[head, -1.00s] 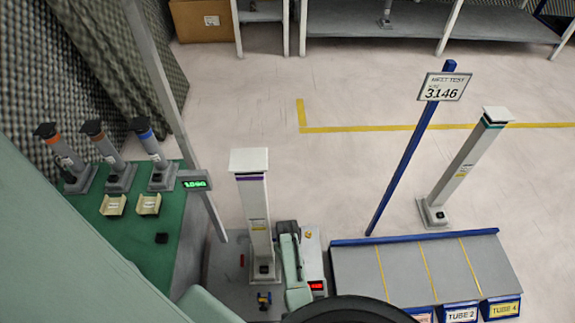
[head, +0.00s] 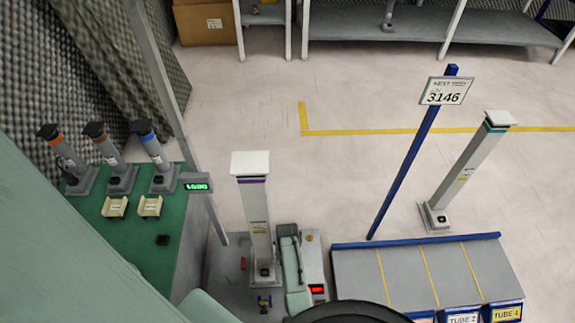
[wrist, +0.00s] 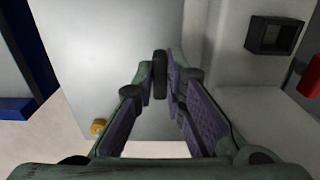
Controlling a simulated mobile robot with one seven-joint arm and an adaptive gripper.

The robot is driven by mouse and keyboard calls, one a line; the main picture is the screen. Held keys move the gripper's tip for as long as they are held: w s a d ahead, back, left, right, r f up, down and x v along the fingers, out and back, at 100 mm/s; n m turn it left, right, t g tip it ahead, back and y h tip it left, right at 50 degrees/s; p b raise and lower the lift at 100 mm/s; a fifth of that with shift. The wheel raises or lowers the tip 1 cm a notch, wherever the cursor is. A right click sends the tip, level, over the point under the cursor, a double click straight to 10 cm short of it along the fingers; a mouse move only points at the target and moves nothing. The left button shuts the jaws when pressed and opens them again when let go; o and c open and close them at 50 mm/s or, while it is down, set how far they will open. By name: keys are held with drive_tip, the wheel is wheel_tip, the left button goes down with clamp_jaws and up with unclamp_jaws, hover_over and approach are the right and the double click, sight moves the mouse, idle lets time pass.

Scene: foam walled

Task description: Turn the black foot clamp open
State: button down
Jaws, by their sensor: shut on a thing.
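The black foot clamp (wrist: 160,72) is a small dark upright piece beside the foot of the white tube. My gripper (wrist: 160,78) has its purple-padded fingers closed in on the clamp, one on each side. In the head view my gripper (head: 288,231) is just right of the white tube (head: 256,215) with the purple band; its fingertips and the clamp cannot be made out there. The tube stands upright on the grey base plate (head: 230,290). A dark square socket (wrist: 275,35) shows on the tube's foot in the wrist view.
A yellow knob (head: 309,237) and a red display (head: 317,289) are right of my gripper; a red part (head: 243,263) is left of the tube. A blue post (head: 412,150) and a sloped grey rack (head: 350,270) stand to the right. Open floor lies behind.

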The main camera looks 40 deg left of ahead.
idle(0.4)
drive_tip(key=c, duration=1.6)
unclamp_jaws()
drive_tip(key=shift+c, duration=0.2)
wheel_tip(320, 180, up, 12)
